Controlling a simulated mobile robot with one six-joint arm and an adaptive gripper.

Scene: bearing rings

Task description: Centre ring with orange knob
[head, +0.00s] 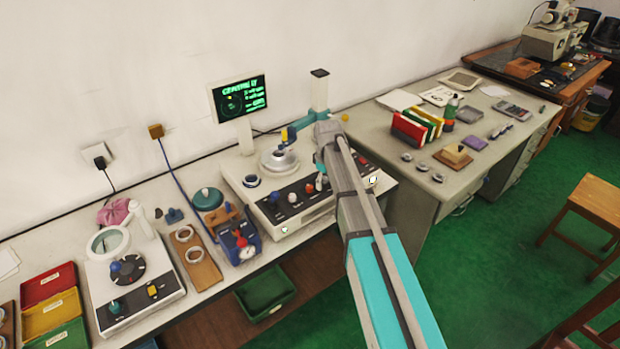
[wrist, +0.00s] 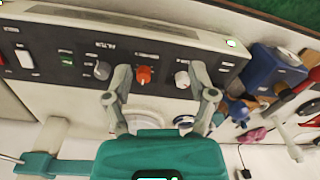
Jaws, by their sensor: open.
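The orange knob (wrist: 145,75) is on the black control panel (wrist: 75,47), between a grey knob and a white knob. My gripper (wrist: 160,72) is open, with one finger on each side of the orange knob; I cannot tell whether they touch the panel. In the head view my gripper (head: 320,182) is at the panel, small and partly hidden by my arm. The ring (head: 280,158) sits on the round table of the measuring machine (head: 237,166). In the wrist view the ring is mostly hidden behind my gripper. The screen (head: 240,98) shows green centering text and a circle plot.
A yellow-topped probe (head: 287,135) stands over the ring. A small dark ring (head: 251,181) lies left of it. A blue dial gauge block (head: 240,243) and a wooden ring board (head: 195,258) are further left. Coloured folders (head: 415,125) stand on the right desk.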

